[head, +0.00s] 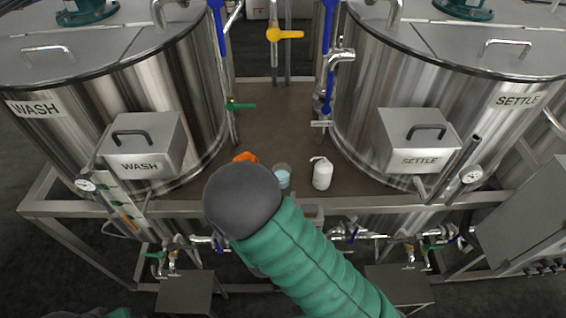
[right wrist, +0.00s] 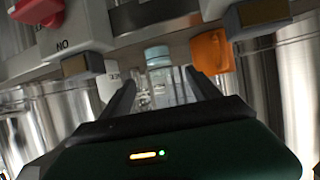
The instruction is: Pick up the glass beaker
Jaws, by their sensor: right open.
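The glass beaker (head: 283,176) stands on the brown deck between the two tanks, with pale blue contents. The right wrist view looks upside down; there the beaker (right wrist: 168,88) shows between the two dark fingers of my right gripper (right wrist: 160,80), its blue part towards the top of the picture. The gripper is open around the line to the beaker; I cannot tell whether a finger touches it. In the head view my green right arm covers this gripper. My left gripper is not in view.
A white bottle (head: 322,174) stands just right of the beaker, and an orange object (head: 245,157) lies to its left. The WASH tank (head: 190,95) and SETTLE tank (head: 365,95) flank the deck. A red knob (right wrist: 38,10) shows in the wrist view.

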